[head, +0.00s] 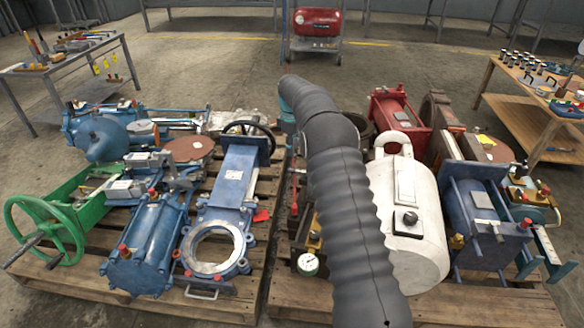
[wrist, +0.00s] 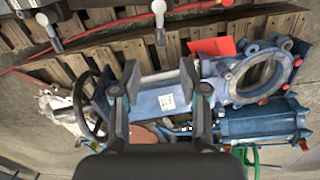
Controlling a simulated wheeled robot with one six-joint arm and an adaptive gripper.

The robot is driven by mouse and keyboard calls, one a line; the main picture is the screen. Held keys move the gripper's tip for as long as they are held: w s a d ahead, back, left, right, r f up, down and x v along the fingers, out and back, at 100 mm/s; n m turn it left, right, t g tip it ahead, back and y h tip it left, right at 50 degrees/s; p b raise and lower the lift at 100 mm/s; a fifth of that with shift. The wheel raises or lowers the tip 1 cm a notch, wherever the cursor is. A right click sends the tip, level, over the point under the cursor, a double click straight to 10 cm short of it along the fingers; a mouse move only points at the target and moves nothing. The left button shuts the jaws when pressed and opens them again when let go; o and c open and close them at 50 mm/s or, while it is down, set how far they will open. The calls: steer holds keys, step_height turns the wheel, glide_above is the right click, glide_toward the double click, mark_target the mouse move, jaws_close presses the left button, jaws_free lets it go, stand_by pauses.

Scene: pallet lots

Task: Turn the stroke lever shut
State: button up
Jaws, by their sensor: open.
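My gripper (wrist: 160,82) is open and empty in the wrist view, its two dark fingers spread above the blue gate valve. Two pale lever handles with dark ends show at the top of that view: one lever (wrist: 159,20) at the middle, beyond the fingertips, and another lever (wrist: 48,28) at the upper left. Neither is touched. I cannot tell which is the stroke lever, nor how far either is turned. In the head view my grey-sleeved arm covers the middle and hides the gripper.
The blue gate valve (head: 233,178) with a dark handwheel (head: 249,128) lies on the left pallet (head: 240,290). A red tag (wrist: 213,46) lies beside it. A white tank (head: 408,230) and a blue cylinder (head: 485,222) crowd the right pallet.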

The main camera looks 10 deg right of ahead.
mark_target(296, 172)
steer(key=f, duration=1)
steer(key=shift+w+d, duration=0.15)
steer(key=shift+w, duration=0.1)
steer(key=shift+r, duration=0.1)
jaws_close()
